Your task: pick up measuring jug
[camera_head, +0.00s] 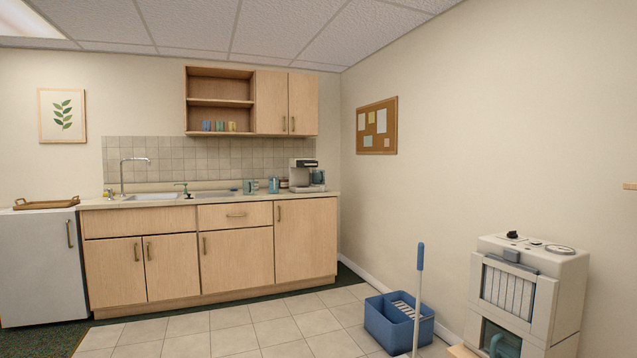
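I cannot single out the measuring jug with certainty. A teal see-through vessel (500,341) sits in the lower opening of a white machine at the bottom right, partly cut off by the frame's edge. Two small teal containers stand on the counter at the back, a left one (248,187) and a right one (273,185). They are too small to tell whether either is a jug. My gripper is not in view, so I cannot see its fingers.
The white machine (565,277) stands at the right wall. A blue mop bucket (381,322) with an upright handle (419,290) stands left of it. The wooden counter (235,250) bears a sink and coffee maker (304,173). A white fridge (37,275) is far left. The tiled floor (250,325) is clear.

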